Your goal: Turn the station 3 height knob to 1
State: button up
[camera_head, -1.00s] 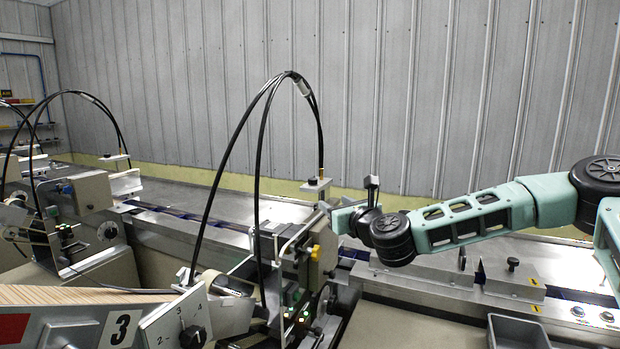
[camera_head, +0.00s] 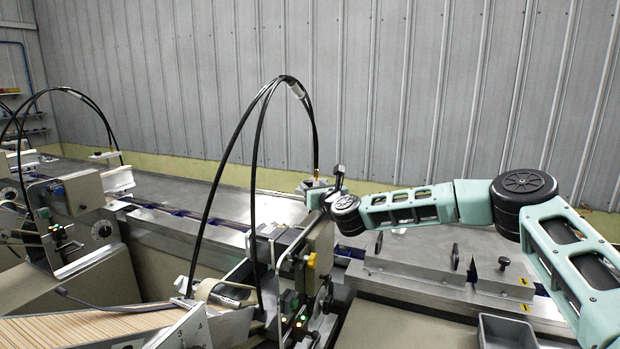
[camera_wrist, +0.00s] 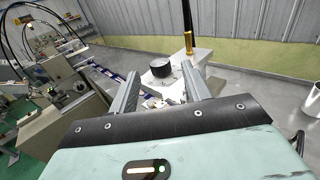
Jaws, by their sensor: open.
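My gripper (camera_wrist: 161,74) is open. Its two grey fingers show in the wrist view, pointing away from the camera. A round black knob (camera_wrist: 162,67) on a pale block (camera_wrist: 165,85) appears in the gap between the fingertips; I cannot tell whether they touch it. A black cable with a brass fitting rises behind it. In the head view my gripper (camera_head: 320,192) is at the top of a machine station, near that cable's foot, and hides the knob. A sloping dial plate (camera_head: 195,326) with digits 3 and 4 is cut off at the bottom edge.
Black cables (camera_head: 252,170) arch over the station. A similar station (camera_head: 75,195) stands at the left. A grey tray (camera_head: 507,332) is at the lower right, and a corrugated wall runs behind.

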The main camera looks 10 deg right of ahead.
aim_at(310, 183)
jog(key=shift+w+a+p, duration=0.15)
jog(key=shift+w+p, duration=0.15)
jog(key=shift+w, duration=0.6)
jog(key=shift+w+a+p, duration=0.1)
jog(key=shift+w+p, duration=0.15)
jog(key=shift+w, duration=0.6)
jog(key=c, duration=1)
